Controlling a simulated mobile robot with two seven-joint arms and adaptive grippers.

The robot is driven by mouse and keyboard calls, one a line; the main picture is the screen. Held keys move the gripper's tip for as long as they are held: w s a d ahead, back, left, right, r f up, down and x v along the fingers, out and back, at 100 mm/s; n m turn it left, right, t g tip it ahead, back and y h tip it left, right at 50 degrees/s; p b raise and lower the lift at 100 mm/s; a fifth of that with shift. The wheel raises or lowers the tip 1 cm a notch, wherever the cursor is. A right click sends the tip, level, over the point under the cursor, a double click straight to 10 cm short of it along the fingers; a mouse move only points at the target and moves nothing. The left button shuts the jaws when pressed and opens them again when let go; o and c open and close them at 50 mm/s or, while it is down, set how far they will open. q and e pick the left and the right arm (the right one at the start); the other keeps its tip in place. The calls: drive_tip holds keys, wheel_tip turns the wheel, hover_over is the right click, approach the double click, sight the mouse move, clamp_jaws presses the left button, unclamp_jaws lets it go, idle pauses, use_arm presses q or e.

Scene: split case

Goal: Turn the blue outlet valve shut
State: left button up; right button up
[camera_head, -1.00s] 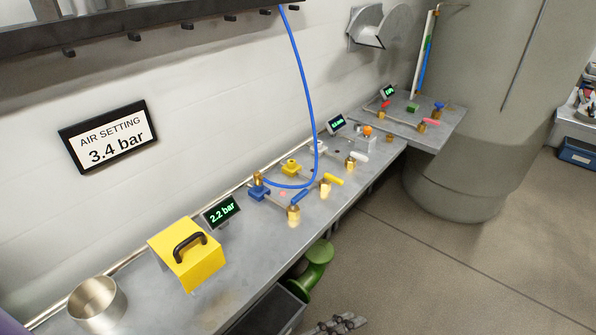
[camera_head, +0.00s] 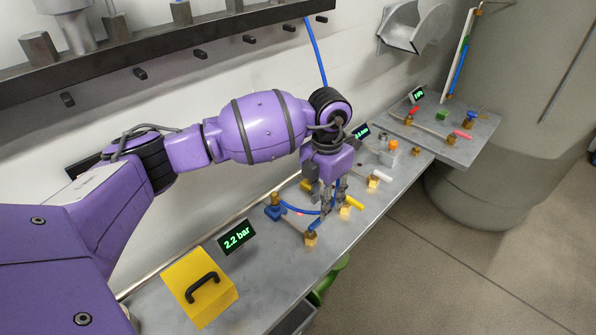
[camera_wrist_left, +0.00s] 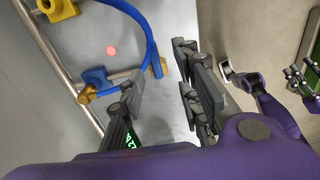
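The blue outlet valve (camera_head: 316,225) is a blue lever on a brass body (camera_head: 311,239) at the bench's front edge. A blue block (camera_head: 273,212) with a brass fitting stands behind it. My left gripper (camera_head: 333,207) points down over the bench, close to the blue lever and the yellow lever. The brass body is hidden there. Dark fingers, apparently my right gripper (camera_wrist_left: 302,80), show small at the right.
A blue hose (camera_head: 318,55) hangs down and curves around near my left gripper. The yellow lever (camera_head: 353,202) is close by. A display (camera_head: 237,236) reads 2.2 bar. A yellow box (camera_head: 200,287) stands front left. The floor at right is clear.

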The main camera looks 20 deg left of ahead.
sight(318, 222)
use_arm(q)
drive_tip(key=shift+w+a+r, duration=0.25)
drive_tip(key=shift+w+r, duration=0.1)
drive_tip(key=shift+w, duration=0.1)
drive_tip(key=shift+s+f, duration=0.2)
drive_tip(key=shift+f, duration=0.95)
wheel_tip(318, 222, down, 4)
drive_tip(key=shift+r, duration=0.1)
drive_tip(key=shift+f, duration=0.6)
clamp_jaws()
use_arm(e)
drive_tip(key=shift+s+a+f, duration=0.1)
drive_tip(key=shift+s+f, duration=0.1)
drive_tip(key=shift+s, duration=0.25)
